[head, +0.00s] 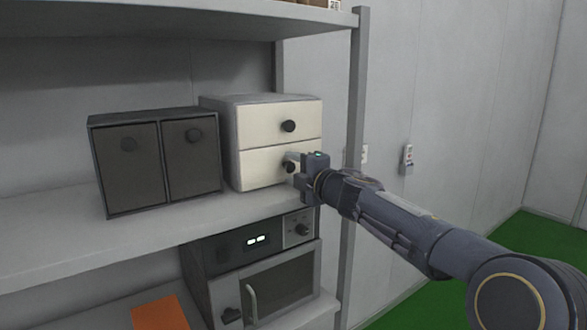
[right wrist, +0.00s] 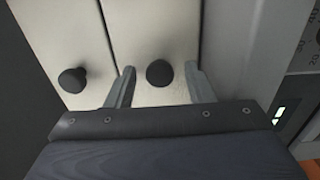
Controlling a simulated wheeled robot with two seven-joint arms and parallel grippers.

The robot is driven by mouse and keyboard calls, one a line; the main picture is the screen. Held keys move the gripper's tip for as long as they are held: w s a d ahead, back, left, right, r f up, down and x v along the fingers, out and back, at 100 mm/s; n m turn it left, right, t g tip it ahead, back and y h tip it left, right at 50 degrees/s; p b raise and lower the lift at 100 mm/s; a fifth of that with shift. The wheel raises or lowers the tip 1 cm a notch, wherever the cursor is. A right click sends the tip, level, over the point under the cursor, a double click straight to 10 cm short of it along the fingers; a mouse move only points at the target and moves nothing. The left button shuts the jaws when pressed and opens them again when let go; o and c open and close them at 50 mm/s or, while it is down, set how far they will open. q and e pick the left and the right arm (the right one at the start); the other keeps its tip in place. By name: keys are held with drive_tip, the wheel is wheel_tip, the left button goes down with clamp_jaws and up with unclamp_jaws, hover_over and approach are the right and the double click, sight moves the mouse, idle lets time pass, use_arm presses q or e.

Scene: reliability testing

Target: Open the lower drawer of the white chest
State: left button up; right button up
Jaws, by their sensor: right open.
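The white chest (head: 276,142) stands on the middle shelf with two drawers, one above the other, each with a round dark knob. The upper drawer (head: 262,124) and the lower drawer (head: 258,168) both look shut. My right gripper (head: 293,166) is at the lower drawer's front. In the right wrist view its two open fingers (right wrist: 160,88) stand on either side of the lower drawer's knob (right wrist: 160,72), with gaps on both sides. The upper drawer's knob (right wrist: 72,80) lies outside the fingers. My left gripper is not in view.
A dark two-door cabinet (head: 155,160) stands left of the chest on the same shelf (head: 60,235). An oven-like appliance (head: 265,275) and an orange item (head: 160,314) are on the shelf below. A grey shelf post (head: 356,110) rises just right of the chest.

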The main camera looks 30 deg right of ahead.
drive_tip(key=shift+w, duration=0.15)
clamp_jaws()
drive_tip(key=shift+s, duration=0.2)
